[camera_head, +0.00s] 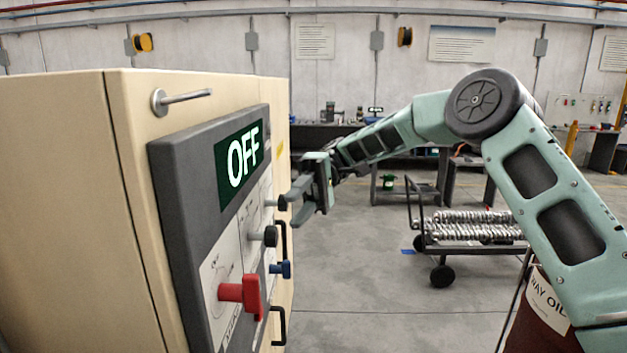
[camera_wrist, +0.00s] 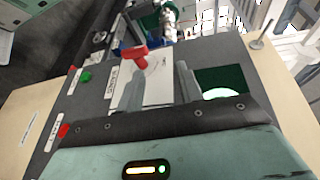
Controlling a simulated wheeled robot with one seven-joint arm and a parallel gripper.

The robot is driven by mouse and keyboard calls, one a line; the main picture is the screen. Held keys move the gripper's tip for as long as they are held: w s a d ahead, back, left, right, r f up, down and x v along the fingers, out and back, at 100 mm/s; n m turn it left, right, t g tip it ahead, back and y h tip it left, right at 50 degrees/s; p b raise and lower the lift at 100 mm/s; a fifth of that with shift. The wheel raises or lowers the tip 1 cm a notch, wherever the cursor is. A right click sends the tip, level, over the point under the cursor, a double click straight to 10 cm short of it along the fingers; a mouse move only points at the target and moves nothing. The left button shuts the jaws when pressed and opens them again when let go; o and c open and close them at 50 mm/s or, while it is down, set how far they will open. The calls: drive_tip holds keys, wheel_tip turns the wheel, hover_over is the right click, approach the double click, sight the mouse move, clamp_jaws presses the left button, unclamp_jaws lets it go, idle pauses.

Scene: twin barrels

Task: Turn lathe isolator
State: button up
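In the head view, a dark grey control panel (camera_head: 182,190) is on the front of a beige cabinet (camera_head: 60,190). Its green display (camera_head: 241,163) reads OFF. A red handle (camera_head: 243,293) is low on the panel, with a black knob (camera_head: 265,237) and a blue knob (camera_head: 281,269) near it. Which one is the lathe isolator cannot be read. My gripper (camera_head: 292,207) is in front of the panel, beyond the red handle. In the wrist view, my gripper (camera_wrist: 158,68) has its fingers apart with nothing clearly between them. The red handle (camera_wrist: 133,57) shows by the left finger.
A metal bar handle (camera_head: 180,99) sticks out above the panel. Dark pull handles (camera_head: 280,328) are on the cabinet's side. A cart (camera_head: 440,250) with metal parts stands to the right, and a workbench is behind. The floor between cabinet and cart is clear.

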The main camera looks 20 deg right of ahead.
drive_tip(key=shift+r+p+v, duration=0.1)
drive_tip(key=shift+p+v, duration=0.8)
drive_tip(key=shift+v, duration=0.6)
drive_tip(key=shift+r+p+v, duration=0.15)
drive_tip(key=shift+p+v, duration=0.75)
drive_tip(key=shift+v, duration=0.55)
drive_tip(key=shift+s+d, duration=0.1)
